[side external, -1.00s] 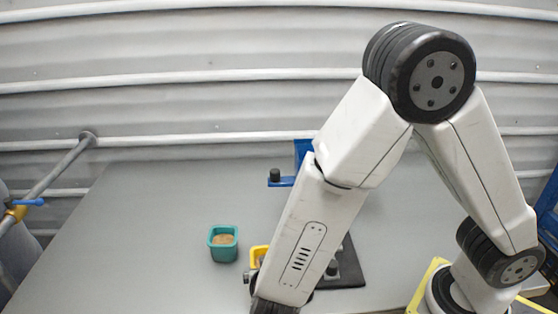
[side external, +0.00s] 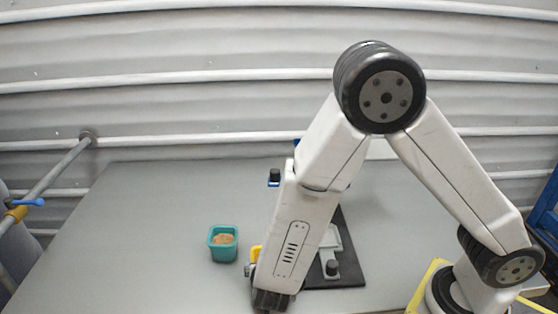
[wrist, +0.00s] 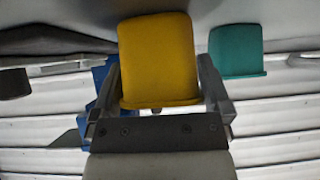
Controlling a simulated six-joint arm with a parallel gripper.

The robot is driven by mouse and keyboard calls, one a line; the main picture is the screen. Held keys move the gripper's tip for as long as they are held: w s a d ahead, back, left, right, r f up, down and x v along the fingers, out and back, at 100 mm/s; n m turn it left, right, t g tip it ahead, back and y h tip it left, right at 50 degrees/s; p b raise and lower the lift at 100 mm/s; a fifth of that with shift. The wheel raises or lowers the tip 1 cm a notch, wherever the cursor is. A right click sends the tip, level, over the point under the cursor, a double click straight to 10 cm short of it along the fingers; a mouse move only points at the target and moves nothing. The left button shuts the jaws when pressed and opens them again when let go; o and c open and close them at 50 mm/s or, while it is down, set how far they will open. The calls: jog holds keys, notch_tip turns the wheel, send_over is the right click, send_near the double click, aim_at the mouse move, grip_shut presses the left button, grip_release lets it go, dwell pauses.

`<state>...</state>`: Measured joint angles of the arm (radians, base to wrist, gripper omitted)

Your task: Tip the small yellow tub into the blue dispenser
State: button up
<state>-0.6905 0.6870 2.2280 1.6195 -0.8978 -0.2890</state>
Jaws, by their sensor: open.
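The yellow tub (side external: 256,252) shows only as a sliver at the left edge of my forearm in the side external view. In the wrist view the yellow tub (wrist: 158,60) fills the space between the two fingers of my gripper (wrist: 160,82). The fingers are open, one on each side of it, and I cannot tell whether either touches it. The blue dispenser (side external: 275,184) is mostly hidden behind my arm in the side view. Part of the blue dispenser (wrist: 101,80) shows behind the left finger in the wrist view.
A teal tub (side external: 223,246) with brown material in it stands on the grey table (side external: 140,230), left of the yellow tub. It also shows in the wrist view (wrist: 236,50). A black plate (side external: 348,272) with grey parts lies right of my forearm. The left table area is clear.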

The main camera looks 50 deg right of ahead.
jog(key=c, duration=0.7)
jog(key=shift+c, duration=0.2)
jog(key=shift+r, duration=0.15)
jog(key=shift+r, duration=2.85)
jog(key=shift+r, duration=0.15)
notch_tip(320, 180, up, 22)
jog(key=w+d+m+g+h, duration=0.2)
jog(key=d+m+g, duration=0.15)
jog(key=d, duration=0.65)
jog(key=w+d+m+g+h, duration=0.1)
jog(key=w+d+m+g, duration=0.3)
jog(key=d, duration=0.5)
jog(key=shift+m+t, duration=0.25)
jog(key=shift+t, duration=0.3)
jog(key=shift+s+f, duration=0.2)
jog(key=shift+f, duration=0.75)
jog(key=shift+s+f, duration=0.25)
jog(key=shift+f, duration=0.65)
jog(key=shift+s+f, duration=0.2)
jog(key=shift+f, duration=0.75)
